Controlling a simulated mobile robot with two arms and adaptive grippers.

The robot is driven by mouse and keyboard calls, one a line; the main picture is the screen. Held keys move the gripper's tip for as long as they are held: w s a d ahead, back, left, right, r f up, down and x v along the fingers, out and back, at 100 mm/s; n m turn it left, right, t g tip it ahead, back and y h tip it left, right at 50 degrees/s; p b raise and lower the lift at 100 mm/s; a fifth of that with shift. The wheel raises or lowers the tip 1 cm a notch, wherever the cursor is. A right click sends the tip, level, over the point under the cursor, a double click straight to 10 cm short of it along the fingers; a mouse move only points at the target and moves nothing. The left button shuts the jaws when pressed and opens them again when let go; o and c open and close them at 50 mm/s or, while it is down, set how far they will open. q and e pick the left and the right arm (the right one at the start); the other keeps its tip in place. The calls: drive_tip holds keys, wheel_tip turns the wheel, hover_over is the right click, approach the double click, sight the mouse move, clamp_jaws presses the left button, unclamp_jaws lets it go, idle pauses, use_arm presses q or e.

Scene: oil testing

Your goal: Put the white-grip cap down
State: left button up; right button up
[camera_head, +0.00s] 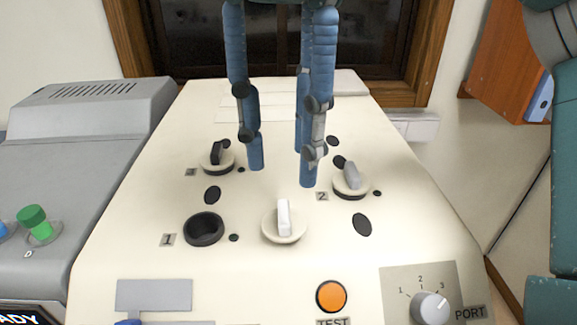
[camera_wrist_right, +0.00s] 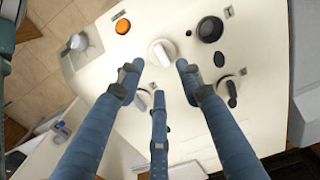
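The white-grip cap (camera_head: 284,224), a cream disc with an upright white grip, rests on the cream machine top to the right of the open black port ring (camera_head: 204,229) marked 1. It also shows in the right wrist view (camera_wrist_right: 162,52). My right gripper (camera_head: 284,172) has three blue fingers pointing down, spread apart with nothing between them. In the head view its fingertips show above and behind the cap, apart from it. In the right wrist view (camera_wrist_right: 158,82) the cap appears just past the spread fingertips. My left gripper is in neither view.
A grey-grip cap (camera_head: 352,180) sits by label 2, and a black-grip cap (camera_head: 217,158) sits farther back left. An orange TEST button (camera_head: 331,296) and a PORT knob (camera_head: 430,307) are at the front. A grey machine (camera_head: 80,130) stands left.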

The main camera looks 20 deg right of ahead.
wheel_tip(320, 180, up, 5)
drive_tip(key=shift+f+p, duration=0.1)
drive_tip(key=shift+p, duration=0.65)
